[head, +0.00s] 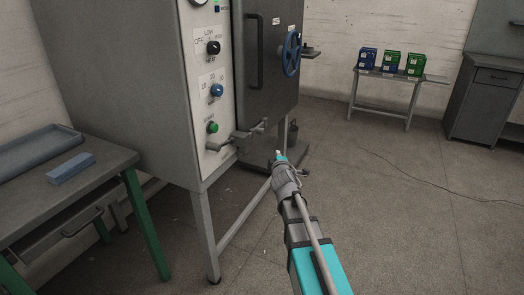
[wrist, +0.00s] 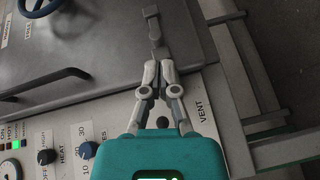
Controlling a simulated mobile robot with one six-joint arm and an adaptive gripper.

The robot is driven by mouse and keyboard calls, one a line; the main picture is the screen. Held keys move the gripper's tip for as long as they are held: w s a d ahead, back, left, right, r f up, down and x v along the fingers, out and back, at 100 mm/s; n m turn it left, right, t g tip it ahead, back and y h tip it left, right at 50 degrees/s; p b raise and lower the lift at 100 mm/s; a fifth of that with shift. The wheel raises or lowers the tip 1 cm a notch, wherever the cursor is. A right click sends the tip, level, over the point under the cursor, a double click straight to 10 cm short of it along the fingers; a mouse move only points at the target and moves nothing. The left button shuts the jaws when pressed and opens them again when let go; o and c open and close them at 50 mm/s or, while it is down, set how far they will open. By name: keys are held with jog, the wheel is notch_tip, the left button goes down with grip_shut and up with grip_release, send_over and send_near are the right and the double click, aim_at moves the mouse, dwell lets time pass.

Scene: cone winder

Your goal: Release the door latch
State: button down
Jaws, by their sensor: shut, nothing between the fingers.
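The grey door (head: 267,70) of the machine cabinet appears shut in the head view. A grey metal latch (head: 243,136) sits low at the door's left edge, beside the control panel. In the wrist view the latch (wrist: 153,27) shows as a narrow bar with a squared end, just beyond my fingertips. My gripper (head: 279,154) is in front of the cabinet's lower part, near the latch. In the wrist view my gripper (wrist: 159,66) has its fingers together and empty. Its tips overlap the latch's near end; I cannot tell whether they touch.
The control panel (head: 210,80) carries knobs and a green button. A black door handle (head: 254,52) and blue handwheel (head: 291,53) are on the door. A workbench (head: 110,165) stands left. A small table (head: 378,77) with coloured boxes stands back right. The right floor is clear.

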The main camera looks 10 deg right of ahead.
jog(key=w+a+f+n+t+y+b, duration=0.2)
jog(key=a+f+n+y+b, duration=0.1)
jog(key=n+b, duration=0.4)
jog(key=shift+w+a+f+n+t+y, duration=0.2)
jog(key=shift+w+a+n+t+y, duration=0.2)
jog(key=shift+a+y, duration=0.6)
jog(key=shift+d, duration=0.2)
jog(key=p, duration=0.2)
send_near(255, 133)
jog(key=w+a, duration=0.2)
jog(key=w, duration=0.2)
jog(key=shift+w+d+r, duration=0.4)
jog(key=shift+w+d, duration=0.2)
jog(key=shift+d, duration=0.05)
jog(key=shift+w+d+r+p, duration=0.15)
jog(key=shift+w+d+p, duration=0.3)
jog(key=shift+w, duration=0.2)
jog(key=shift+d, duration=0.1)
